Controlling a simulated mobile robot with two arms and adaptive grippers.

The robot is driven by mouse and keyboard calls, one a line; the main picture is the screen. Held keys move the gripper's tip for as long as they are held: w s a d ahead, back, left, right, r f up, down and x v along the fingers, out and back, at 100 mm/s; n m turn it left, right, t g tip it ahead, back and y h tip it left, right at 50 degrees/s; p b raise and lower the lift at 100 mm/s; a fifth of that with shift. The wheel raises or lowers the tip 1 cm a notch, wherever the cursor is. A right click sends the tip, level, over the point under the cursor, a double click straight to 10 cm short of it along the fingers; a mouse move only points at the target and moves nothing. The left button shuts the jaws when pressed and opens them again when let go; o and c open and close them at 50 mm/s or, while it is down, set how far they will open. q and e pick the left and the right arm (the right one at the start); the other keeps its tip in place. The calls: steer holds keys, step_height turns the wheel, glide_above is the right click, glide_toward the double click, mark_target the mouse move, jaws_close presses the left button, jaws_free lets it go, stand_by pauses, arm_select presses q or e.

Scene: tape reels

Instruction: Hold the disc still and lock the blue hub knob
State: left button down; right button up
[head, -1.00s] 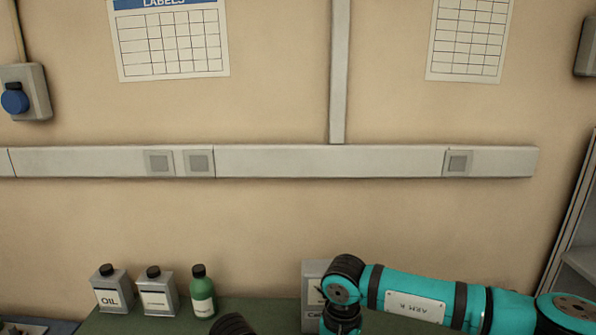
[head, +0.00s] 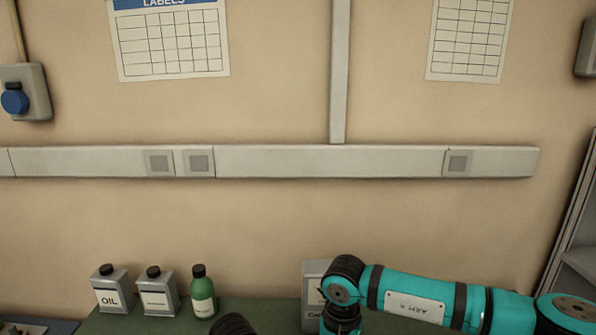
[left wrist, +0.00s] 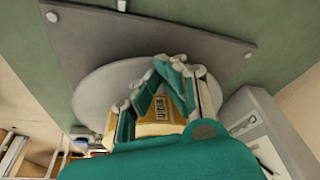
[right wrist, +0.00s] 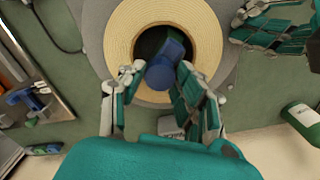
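In the right wrist view the blue hub knob (right wrist: 165,74) sits at the middle of a tan tape roll (right wrist: 118,45) on the grey disc (right wrist: 92,18). My right gripper (right wrist: 163,72) has a fingertip against each side of the knob. My left gripper (right wrist: 238,30) is at the disc's right edge there. In the left wrist view its fingertips (left wrist: 172,66) are close together in front of the grey disc (left wrist: 95,92), and whether they pinch the rim is unclear. A yellow-tan labelled surface (left wrist: 155,128) shows between those fingers, perhaps the roll's side. The head view shows neither the disc nor the knob.
An oil can (head: 110,292), a second can (head: 158,293) and a green bottle (head: 203,294) stand on the green bench. The green bottle (right wrist: 303,122) is also right of my right gripper. A grey plate (left wrist: 140,32) lies behind the disc. A parts tray (right wrist: 35,75) is at left.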

arm_select(q)
steer(key=shift+f, duration=0.15)
arm_select(e)
steer(key=c, duration=0.3)
steer(key=m, duration=0.3)
steer(key=shift+m, duration=0.3)
arm_select(q)
steer(key=shift+a, duration=0.1)
arm_select(e)
steer(key=m, duration=0.4)
steer(key=shift+m, duration=0.3)
steer(key=m, duration=0.4)
steer(key=shift+m, duration=0.4)
steer(key=m, duration=0.3)
steer(key=shift+m, duration=0.4)
